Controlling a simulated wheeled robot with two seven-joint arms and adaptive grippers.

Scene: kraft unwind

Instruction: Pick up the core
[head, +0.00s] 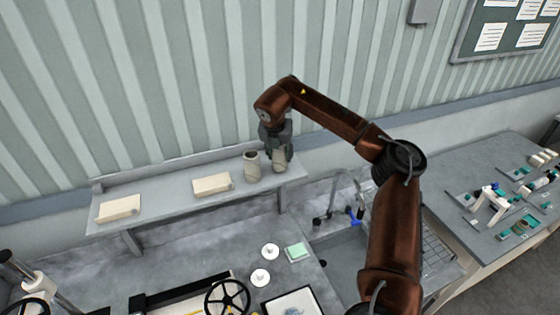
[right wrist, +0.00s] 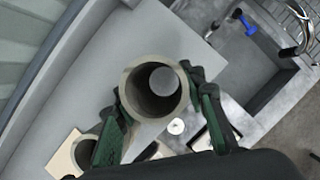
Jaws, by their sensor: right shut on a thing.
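My right gripper (head: 276,140) is shut on a grey tube-shaped core (head: 280,161) at the right end of the wall shelf. In the right wrist view the fingers (right wrist: 154,96) press on opposite sides of this core (right wrist: 149,108), whose open end faces the camera. The core looks upright; I cannot tell whether its lower end touches the shelf. A second grey core (head: 252,168) stands on the shelf just to the left, apart from the fingers. It shows partly behind a finger in the right wrist view (right wrist: 84,150). My left gripper is not in view.
The shelf (head: 160,182) also bears two cream blocks (head: 212,185) (head: 119,208). Below are a bench with white discs (head: 270,251), a green pad (head: 297,251) and a black handwheel (head: 228,298). A sink with a tap (head: 332,200) lies to the right.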

